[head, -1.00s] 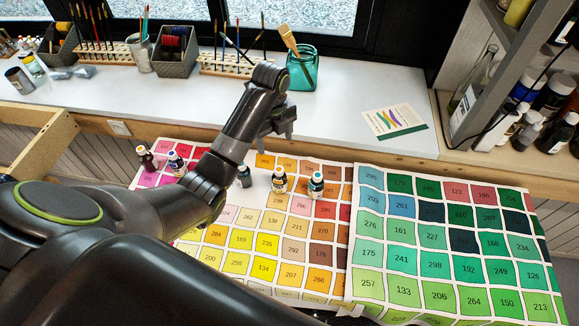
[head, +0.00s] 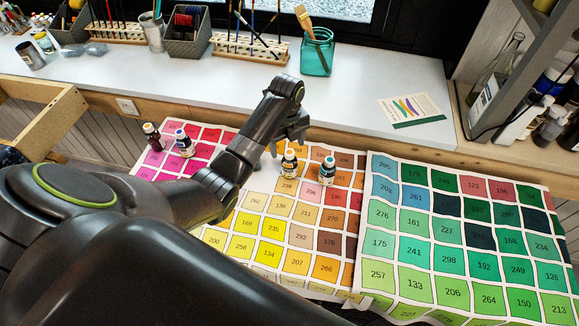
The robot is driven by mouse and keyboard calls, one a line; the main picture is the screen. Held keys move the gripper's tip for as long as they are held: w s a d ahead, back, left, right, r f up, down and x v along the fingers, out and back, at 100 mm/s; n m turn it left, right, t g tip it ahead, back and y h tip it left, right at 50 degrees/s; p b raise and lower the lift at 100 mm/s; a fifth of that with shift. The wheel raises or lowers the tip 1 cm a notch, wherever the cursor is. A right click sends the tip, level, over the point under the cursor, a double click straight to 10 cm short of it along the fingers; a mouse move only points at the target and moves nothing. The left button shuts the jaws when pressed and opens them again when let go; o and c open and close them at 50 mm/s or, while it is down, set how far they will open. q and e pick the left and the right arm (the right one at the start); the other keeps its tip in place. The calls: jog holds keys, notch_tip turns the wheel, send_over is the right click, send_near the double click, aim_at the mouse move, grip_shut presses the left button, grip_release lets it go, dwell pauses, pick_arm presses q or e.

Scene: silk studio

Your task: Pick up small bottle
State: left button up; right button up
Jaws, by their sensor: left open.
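Several small bottles stand on the colour chart. A dark one (head: 153,138) and a blue-and-white-labelled one (head: 184,144) stand at the left. A bottle with a dark cap and pale label (head: 289,164) and a blue-capped bottle (head: 327,171) stand near the middle. My left gripper (head: 287,148) is open at the end of the dark arm, just above and behind the pale-labelled bottle in the picture. I cannot tell whether it touches any bottle. The arm hides part of the chart between the two pairs. My right gripper is out of view.
The colour chart's green sheet (head: 450,240) is free of bottles. Behind is a white ledge (head: 220,75) with brush racks, a teal glass jar (head: 316,55) and a card (head: 411,109). A shelf with bottles stands at the right, and an open wooden drawer (head: 50,120) at the left.

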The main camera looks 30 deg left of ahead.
aim_at(290, 152)
pick_arm(q)
jog(key=shift+f, duration=0.45)
jog(key=shift+w+d+f, duration=0.1)
jog(key=shift+w+f, duration=0.05)
jog(key=shift+f, duration=0.2)
jog(key=f, duration=0.1)
jog(key=f+p, duration=0.1)
jog(key=f, duration=0.1)
jog(key=shift+w, duration=0.2)
jog(key=shift+f, duration=0.6)
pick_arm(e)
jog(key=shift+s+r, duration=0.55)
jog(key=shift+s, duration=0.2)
pick_arm(q)
jog(key=c, duration=1.4)
jog(key=shift+r, duration=0.1)
